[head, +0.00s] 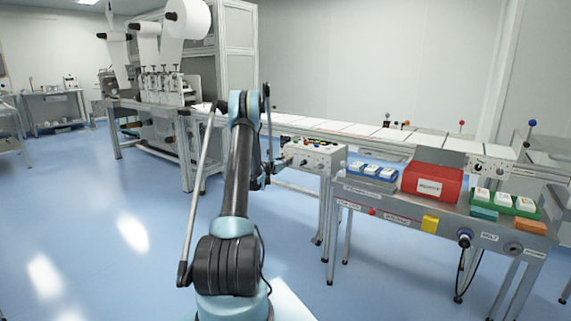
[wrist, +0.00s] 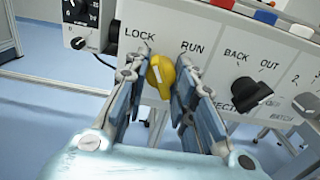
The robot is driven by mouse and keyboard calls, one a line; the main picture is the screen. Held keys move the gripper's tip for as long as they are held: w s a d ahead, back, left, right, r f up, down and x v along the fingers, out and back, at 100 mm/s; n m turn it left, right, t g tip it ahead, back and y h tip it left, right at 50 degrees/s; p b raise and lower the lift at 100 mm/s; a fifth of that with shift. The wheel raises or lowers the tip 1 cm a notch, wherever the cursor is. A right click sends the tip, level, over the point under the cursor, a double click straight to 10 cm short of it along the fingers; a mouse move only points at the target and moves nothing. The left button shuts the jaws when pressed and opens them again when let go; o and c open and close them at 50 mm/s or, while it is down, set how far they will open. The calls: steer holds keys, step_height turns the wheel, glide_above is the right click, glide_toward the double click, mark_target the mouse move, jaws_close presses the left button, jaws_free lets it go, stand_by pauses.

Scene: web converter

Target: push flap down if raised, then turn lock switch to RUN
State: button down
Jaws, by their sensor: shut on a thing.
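The yellow lock switch (wrist: 162,76) sits on a light grey panel (wrist: 213,60), below the printed words LOCK and RUN. My gripper (wrist: 170,98) is shut on this switch, with one finger on each side. The fingers hide part of the switch, and I cannot tell for sure which word it points to. In the head view my arm reaches to a white control box (head: 312,155), and the fingertips are hidden there. I cannot make out a flap for certain in either view.
A black BACK/OUT knob (wrist: 250,95) is right of my gripper. Another black knob (wrist: 80,42) is on a separate box at the left. In the head view a bench (head: 345,190) at the right carries a red box (head: 432,183) and coloured trays. The floor at left is clear.

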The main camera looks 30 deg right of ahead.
steer(key=shift+m, duration=0.3)
steer(key=m, duration=0.6)
steer(key=shift+w+m, duration=0.1)
steer(key=shift+m, duration=0.2)
steer(key=m, duration=0.3)
steer(key=shift+m, duration=0.3)
steer(key=m, duration=0.4)
steer(key=c, duration=2.3)
jaws_free()
steer(key=shift+r+m, duration=0.1)
steer(key=shift+m, duration=1.3)
steer(key=shift+o, duration=0.2)
steer(key=shift+m, duration=0.3)
